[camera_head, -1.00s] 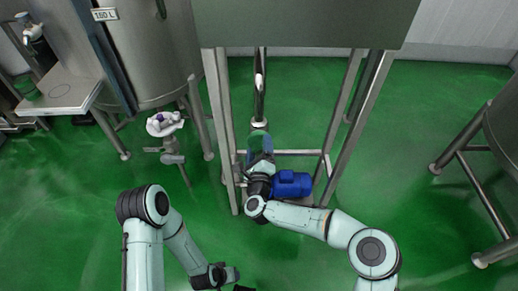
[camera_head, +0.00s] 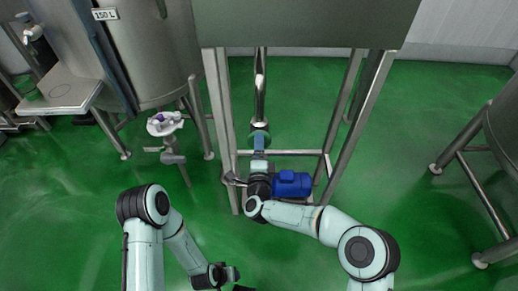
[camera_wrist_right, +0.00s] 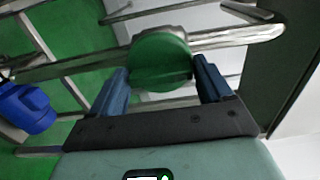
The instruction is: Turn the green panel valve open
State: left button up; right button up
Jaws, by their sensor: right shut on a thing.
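The green panel valve (camera_wrist_right: 160,62) shows in the right wrist view as a round green knob in front of a steel pipe. In the head view a bit of its green (camera_head: 266,129) shows at the lower end of the vertical pipe. My right gripper (camera_wrist_right: 160,80) is shut on the knob, with one blue finger on each side. In the head view the right gripper (camera_head: 259,143) reaches the knob from the front, its fingers seen nearly edge-on. My left gripper (camera_head: 236,280) hangs low at the bottom of the head view, away from the valve; its opening is unclear.
A blue motor (camera_head: 292,184) sits just right of my right wrist, inside a steel frame (camera_head: 224,120).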

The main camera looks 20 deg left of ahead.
dwell(0.5)
jog(key=o, duration=0.9)
jog(key=shift+o, duration=0.2)
jog(key=shift+s, duration=0.1)
pick_arm(q)
jog(key=s, duration=0.1)
jog(key=s+d+r+p, duration=0.1)
jog(key=s+r+g+p, duration=0.1)
jog(key=shift+d+h, duration=0.25)
jog(key=shift+h, duration=0.05)
pick_arm(e)
jog(key=v, duration=1.3)
jog(key=shift+s, duration=0.1)
